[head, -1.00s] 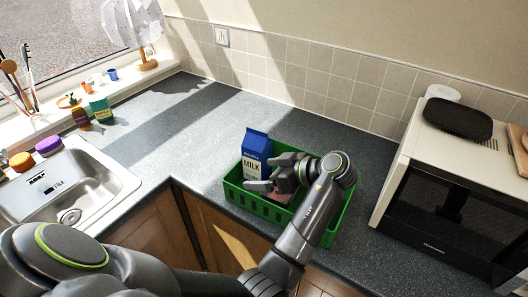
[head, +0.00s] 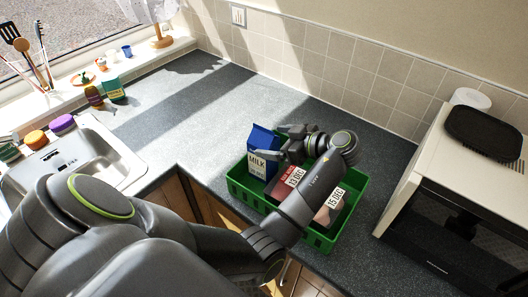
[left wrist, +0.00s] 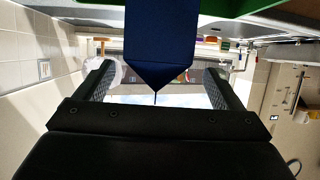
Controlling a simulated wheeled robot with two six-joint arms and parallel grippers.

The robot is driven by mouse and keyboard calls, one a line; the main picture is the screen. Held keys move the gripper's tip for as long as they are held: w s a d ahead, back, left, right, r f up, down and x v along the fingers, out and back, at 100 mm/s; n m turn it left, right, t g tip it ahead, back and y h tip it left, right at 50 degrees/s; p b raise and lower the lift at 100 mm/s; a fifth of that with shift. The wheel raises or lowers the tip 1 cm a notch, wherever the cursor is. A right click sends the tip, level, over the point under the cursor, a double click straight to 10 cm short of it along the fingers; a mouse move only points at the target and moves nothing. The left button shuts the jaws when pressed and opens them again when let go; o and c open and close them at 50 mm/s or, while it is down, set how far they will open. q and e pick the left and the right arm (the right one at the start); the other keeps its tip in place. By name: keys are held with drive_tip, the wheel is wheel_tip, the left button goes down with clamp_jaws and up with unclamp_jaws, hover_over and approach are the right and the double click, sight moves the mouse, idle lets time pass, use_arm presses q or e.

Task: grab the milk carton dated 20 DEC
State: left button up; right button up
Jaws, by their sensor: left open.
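The blue and white milk carton (head: 262,150) stands at the left end of the green crate (head: 318,240); the small date under MILK is hard to read. Two other cartons lie in the crate, a dark red one marked 13 DEC (head: 294,178) and a pale pink one marked 15 DEC (head: 334,200), partly hidden by my arm. My left gripper (head: 281,142) is open at the right side of the blue carton's top. In the left wrist view, the blue carton (left wrist: 160,40) reaches between the open fingers (left wrist: 158,88). My right gripper is not in view.
A microwave (head: 450,210) stands at the right, with a black dish (head: 484,135) on top. The counter (head: 230,100) behind the crate is clear.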

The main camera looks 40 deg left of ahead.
sight(264, 140)
use_arm(q)
drive_tip(key=p+x, duration=0.2)
drive_tip(key=x, duration=0.2)
drive_tip(key=shift+w+f+p, duration=0.1)
drive_tip(key=shift+w+p, duration=0.05)
drive_tip(key=shift+p, duration=0.15)
drive_tip(key=shift+a+f, duration=0.3)
drive_tip(key=shift+a, duration=0.05)
drive_tip(key=shift+d, duration=0.1)
drive_tip(key=shift+c, duration=1.3)
drive_tip(key=shift+r, duration=0.1)
clamp_jaws()
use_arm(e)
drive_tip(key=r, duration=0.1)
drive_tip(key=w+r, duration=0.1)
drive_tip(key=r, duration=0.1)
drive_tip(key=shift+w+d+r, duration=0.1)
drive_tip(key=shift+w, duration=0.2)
